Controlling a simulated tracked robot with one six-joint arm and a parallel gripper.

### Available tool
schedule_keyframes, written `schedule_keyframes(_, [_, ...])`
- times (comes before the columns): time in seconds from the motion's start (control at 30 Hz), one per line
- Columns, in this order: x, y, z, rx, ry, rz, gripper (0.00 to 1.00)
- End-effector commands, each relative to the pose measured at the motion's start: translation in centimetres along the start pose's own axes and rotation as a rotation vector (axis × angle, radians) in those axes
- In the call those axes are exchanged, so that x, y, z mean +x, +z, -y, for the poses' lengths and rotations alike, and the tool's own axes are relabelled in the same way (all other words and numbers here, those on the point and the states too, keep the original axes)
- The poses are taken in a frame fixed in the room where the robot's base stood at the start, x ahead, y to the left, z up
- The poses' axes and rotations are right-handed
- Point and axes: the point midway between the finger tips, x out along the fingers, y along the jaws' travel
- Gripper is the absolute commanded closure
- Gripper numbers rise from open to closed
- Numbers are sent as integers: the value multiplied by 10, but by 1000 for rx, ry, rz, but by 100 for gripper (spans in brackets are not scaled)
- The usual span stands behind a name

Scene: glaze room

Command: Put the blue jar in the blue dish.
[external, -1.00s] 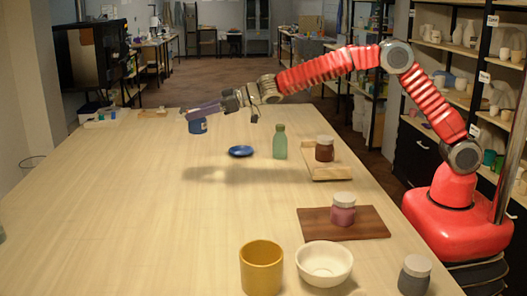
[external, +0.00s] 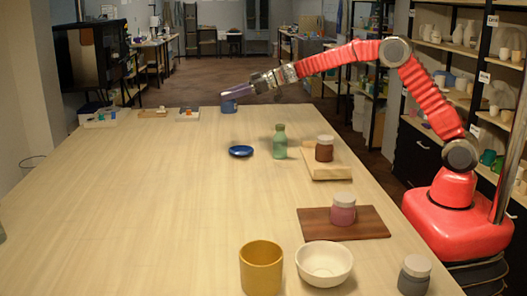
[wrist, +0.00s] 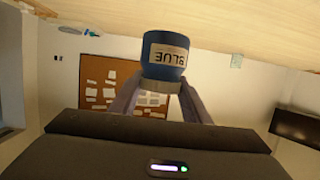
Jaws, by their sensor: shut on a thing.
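The blue jar (external: 229,106) is at the far end of the table in the external view, beyond the blue dish (external: 240,151). In the wrist view the jar (wrist: 166,55) has a grey lid and a label reading BLUE, upside down in the picture. My gripper (external: 232,95) is shut on the jar, with a finger on each side near the lid. The jar looks upright. I cannot tell whether its base touches the table. The dish is small, shallow and empty, and is not in the wrist view.
A green bottle (external: 280,142) stands just right of the dish. A brown jar (external: 324,148) sits on a light wooden board (external: 328,174). A pink jar, white bowl (external: 324,262) and yellow cup (external: 261,268) are nearer. Small trays lie at the far left.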

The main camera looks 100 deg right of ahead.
Motion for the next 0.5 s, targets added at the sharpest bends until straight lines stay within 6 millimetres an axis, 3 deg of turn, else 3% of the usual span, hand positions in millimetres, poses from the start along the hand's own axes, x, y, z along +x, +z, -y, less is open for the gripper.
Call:
schedule_keyframes(0.2, [0,22,42,-37,-125,-1,91])
schedule_keyframes(0.5, [0,20,45,-38,-117,-2,91])
